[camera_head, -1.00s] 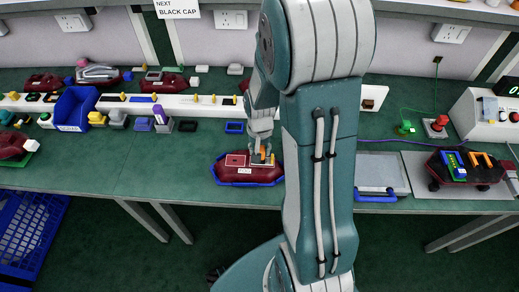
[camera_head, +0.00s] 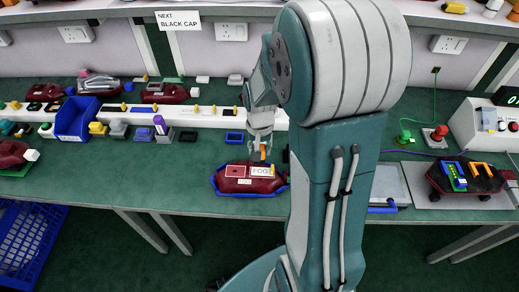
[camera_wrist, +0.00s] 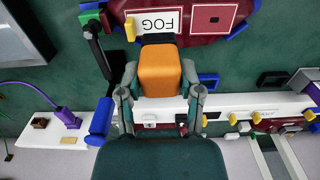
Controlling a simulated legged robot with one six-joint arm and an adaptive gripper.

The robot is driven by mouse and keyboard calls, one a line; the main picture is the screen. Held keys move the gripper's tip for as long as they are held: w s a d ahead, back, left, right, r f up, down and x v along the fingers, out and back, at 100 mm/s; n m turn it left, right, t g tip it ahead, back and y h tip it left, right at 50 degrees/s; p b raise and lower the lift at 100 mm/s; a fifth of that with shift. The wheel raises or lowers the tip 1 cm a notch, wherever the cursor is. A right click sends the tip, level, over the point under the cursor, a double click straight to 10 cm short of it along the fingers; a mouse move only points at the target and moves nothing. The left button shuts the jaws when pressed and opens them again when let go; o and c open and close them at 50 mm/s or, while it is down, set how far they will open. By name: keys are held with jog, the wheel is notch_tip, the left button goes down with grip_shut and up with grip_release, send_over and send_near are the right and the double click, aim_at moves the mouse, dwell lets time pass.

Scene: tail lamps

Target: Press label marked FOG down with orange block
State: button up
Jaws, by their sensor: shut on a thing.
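My gripper (camera_head: 260,143) is shut on the orange block (camera_head: 263,153). In the wrist view the orange block (camera_wrist: 160,70) sits between the two fingers, with a dark face at its far end. The label marked FOG (camera_head: 262,171) lies on the right part of the dark red lamp's top; it shows upside down in the wrist view (camera_wrist: 155,21), partly hidden by the block's far end. The block appears just above the label, apart from it in the head view. The lamp (camera_head: 250,186) rests in a blue-rimmed holder on the green bench, with a red panel (camera_head: 238,171) beside the label.
A black handle with a blue grip (camera_wrist: 101,118) stands left of my gripper in the wrist view. A white rail (camera_head: 205,108) with yellow pegs runs behind the lamp. A blue bin (camera_head: 75,120) is at the left.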

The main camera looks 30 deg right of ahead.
jog(key=shift+f, duration=0.1)
jog(key=shift+f, duration=2.45)
jog(key=shift+f, duration=0.4)
jog(key=shift+s+f, duration=0.15)
dwell(0.4)
jog(key=shift+r, duration=3.1)
